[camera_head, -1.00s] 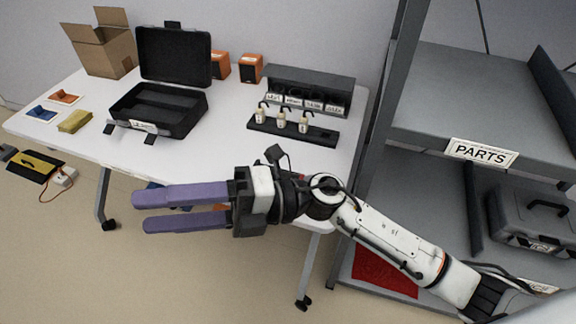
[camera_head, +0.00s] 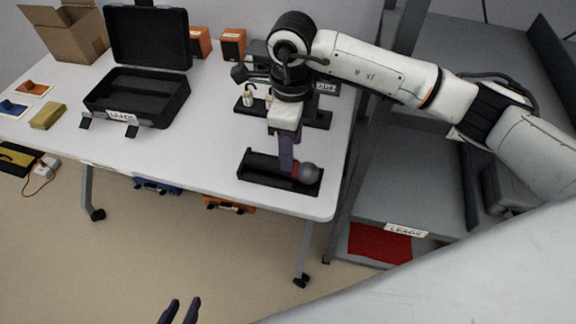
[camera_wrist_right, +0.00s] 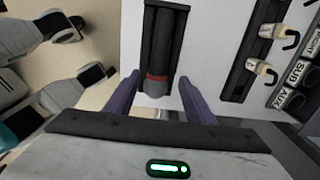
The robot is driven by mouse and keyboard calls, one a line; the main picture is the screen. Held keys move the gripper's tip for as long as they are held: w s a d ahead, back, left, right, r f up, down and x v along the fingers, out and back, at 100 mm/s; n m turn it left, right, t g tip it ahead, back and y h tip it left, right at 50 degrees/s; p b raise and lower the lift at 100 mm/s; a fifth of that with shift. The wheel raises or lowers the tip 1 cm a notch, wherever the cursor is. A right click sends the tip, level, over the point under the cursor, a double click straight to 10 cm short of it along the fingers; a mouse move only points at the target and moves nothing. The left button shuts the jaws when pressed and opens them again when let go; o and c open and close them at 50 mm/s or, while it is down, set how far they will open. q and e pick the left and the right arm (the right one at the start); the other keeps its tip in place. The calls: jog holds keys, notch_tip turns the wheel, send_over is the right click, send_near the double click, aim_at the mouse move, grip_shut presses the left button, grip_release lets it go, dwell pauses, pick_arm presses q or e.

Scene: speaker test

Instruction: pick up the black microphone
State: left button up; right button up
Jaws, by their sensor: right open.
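The black microphone (camera_head: 309,173) has a grey ball head and a red band. It lies in a black tray (camera_head: 248,172) near the front right of the white table. It also shows in the right wrist view (camera_wrist_right: 158,47), its head towards my gripper. My right gripper (camera_head: 287,168) points down over the tray; its fingers are seen edge-on in the head view. In the right wrist view its purple fingers (camera_wrist_right: 160,79) are apart, one on either side of the microphone's head end. My left gripper (camera_head: 182,309) shows only two separated fingertips at the bottom edge.
A rack with small hooked pieces (camera_head: 247,102) stands behind my right arm. An open black case (camera_head: 137,95), a cardboard box (camera_head: 75,40) and orange speakers (camera_head: 232,45) are on the table. Grey shelving (camera_head: 385,185) stands right. The table's front middle is clear.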

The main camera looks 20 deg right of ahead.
aim_at(307, 173)
notch_tip(307, 173, down, 6)
jog(key=shift+s+a+r+p, duration=0.1)
jog(key=shift+a+r+p, duration=0.05)
jog(key=shift+p, duration=0.25)
grip_shut()
